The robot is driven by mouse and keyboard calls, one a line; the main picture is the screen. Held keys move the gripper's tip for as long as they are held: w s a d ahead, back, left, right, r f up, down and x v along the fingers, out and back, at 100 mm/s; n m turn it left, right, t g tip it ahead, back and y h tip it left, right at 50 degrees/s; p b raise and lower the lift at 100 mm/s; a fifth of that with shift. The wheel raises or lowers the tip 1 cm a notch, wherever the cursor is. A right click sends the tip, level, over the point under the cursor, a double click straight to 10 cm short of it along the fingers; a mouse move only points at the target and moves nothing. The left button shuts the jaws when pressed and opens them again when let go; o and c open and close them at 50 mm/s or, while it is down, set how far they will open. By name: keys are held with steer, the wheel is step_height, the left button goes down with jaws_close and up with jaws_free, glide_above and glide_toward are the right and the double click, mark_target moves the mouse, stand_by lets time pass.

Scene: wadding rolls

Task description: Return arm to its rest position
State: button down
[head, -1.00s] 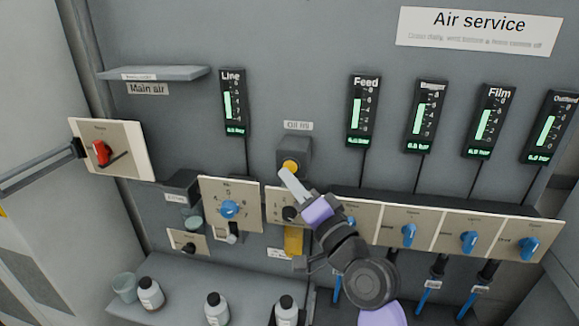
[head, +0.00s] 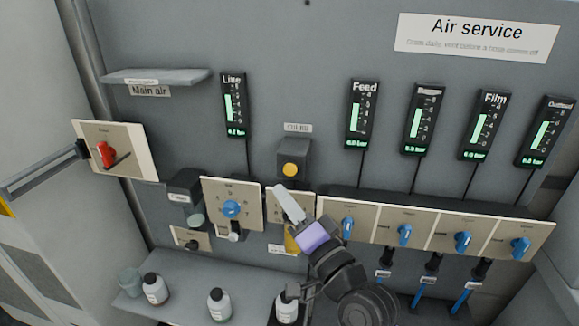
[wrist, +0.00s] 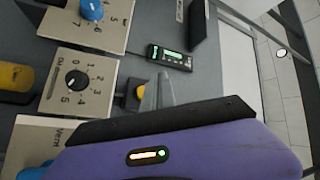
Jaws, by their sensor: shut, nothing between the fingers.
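My gripper (head: 287,203) is shut and empty, with pale grey fingers and a purple body. In the head view it is in front of the panel, overlapping the plate (head: 306,200) below the yellow button (head: 290,170). In the wrist view the shut fingers (wrist: 157,95) point toward the panel, and a black dial (wrist: 76,80) on a beige plate is to their left. The yellow button (wrist: 140,91) shows just left of the fingers. The head view does not show clear contact between the fingers and the panel.
A row of blue knobs (head: 404,234) runs right of my gripper. A red switch (head: 106,153) is on the left. Below, a ledge (head: 188,289) holds several white bottles (head: 155,289) and a cup (head: 130,281). A shelf (head: 155,76) juts out at upper left.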

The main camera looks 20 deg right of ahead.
stand_by(0.4)
steer(key=s+f+n+g+h, duration=0.1)
steer(key=s+f, duration=0.4)
steer(key=s, duration=0.8)
steer(key=s+f+n+g+h, duration=0.1)
steer(key=s+f+n, duration=0.4)
steer(key=s, duration=0.9)
steer(key=s+f+n+g, duration=0.3)
steer(key=s+f+n, duration=0.1)
steer(key=s, duration=1)
steer(key=shift+s+d+f+g+h, duration=0.2)
steer(key=shift+d+f+g+h, duration=0.15)
steer(key=shift+f, duration=0.35)
